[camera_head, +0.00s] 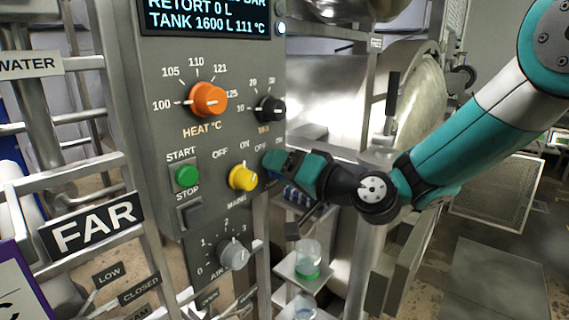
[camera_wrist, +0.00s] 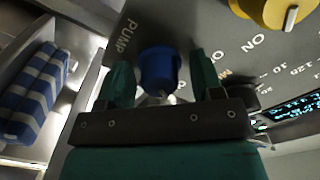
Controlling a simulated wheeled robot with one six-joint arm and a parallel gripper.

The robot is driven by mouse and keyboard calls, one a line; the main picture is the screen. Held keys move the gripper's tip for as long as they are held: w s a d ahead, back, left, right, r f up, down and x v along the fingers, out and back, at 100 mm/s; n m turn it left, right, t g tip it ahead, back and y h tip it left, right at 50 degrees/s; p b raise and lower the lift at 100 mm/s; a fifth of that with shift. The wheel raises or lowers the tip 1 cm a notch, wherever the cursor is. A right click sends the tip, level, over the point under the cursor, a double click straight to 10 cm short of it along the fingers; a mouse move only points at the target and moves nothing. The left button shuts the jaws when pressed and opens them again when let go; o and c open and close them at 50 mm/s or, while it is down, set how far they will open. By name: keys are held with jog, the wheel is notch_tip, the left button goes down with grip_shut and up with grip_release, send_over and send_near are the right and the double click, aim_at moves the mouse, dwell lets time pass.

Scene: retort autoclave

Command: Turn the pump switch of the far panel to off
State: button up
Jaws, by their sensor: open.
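The pump switch (camera_wrist: 158,66) is a blue knob on the grey panel, beside the word PUMP in the wrist view. My gripper (camera_wrist: 162,82) is open, with one finger on each side of the knob and a small gap at each side. Which way the knob points is hard to tell. In the head view my gripper (camera_head: 276,160) is at the right edge of the far panel (camera_head: 152,130) and hides the blue knob. A FAR sign (camera_head: 92,226) hangs left of the panel.
Close to the pump switch is the yellow mains knob (camera_head: 242,178). The panel also has an orange heat knob (camera_head: 209,99), a black knob (camera_head: 270,109), a green start button (camera_head: 187,176) and a grey air knob (camera_head: 233,254). A steel vessel (camera_head: 330,95) stands behind.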

jog(key=c, duration=0.9)
jog(key=shift+f+b, duration=0.1)
jog(key=shift+b, duration=0.35)
jog(key=n+b, duration=0.1)
jog(key=b, duration=0.1)
jog(key=n+b, duration=0.1)
jog(key=b, duration=0.2)
jog(key=shift+f+n, duration=0.25)
jog(key=shift+n, duration=0.15)
jog(key=n+b, duration=0.3)
jog(key=b, duration=0.3)
jog(key=shift+s+f+n+b, duration=0.1)
jog(key=shift+n+b, duration=0.2)
jog(key=n+b, duration=0.3)
jog(key=b, duration=0.2)
jog(key=shift+b, duration=0.3)
jog(key=n+b, duration=0.2)
jog(key=b, duration=0.1)
jog(key=shift+s+a+r, duration=0.1)
jog(key=shift+r, duration=0.25)
jog(key=shift+n+b, duration=0.35)
jog(key=shift+n, duration=0.05)
